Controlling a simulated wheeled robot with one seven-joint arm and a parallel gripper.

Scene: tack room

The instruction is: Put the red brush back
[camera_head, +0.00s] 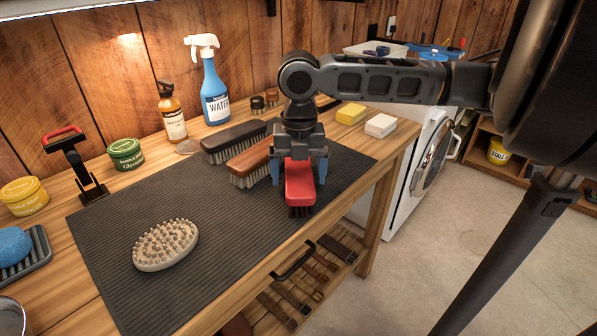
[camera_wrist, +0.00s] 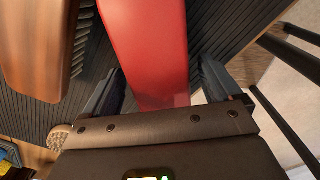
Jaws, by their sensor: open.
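The red brush (camera_head: 299,184) lies on the dark ribbed mat (camera_head: 215,257), dark bristles down, near the mat's right end. My gripper (camera_head: 297,178) points down over the red brush, with its blue fingers on either side of it. In the wrist view the red brush (camera_wrist: 150,45) runs between the two open fingers (camera_wrist: 165,85). I cannot tell whether the fingers touch it. A brown wooden brush (camera_head: 250,164) and a dark brush (camera_head: 232,140) lie side by side just left of the red one.
An oval bristled brush (camera_head: 166,245) lies at the mat's front left. A blue spray bottle (camera_head: 214,92), an amber bottle (camera_head: 172,112) and a green tin (camera_head: 125,154) stand along the back. Yellow (camera_head: 350,114) and white (camera_head: 380,126) blocks sit right. The mat's middle is clear.

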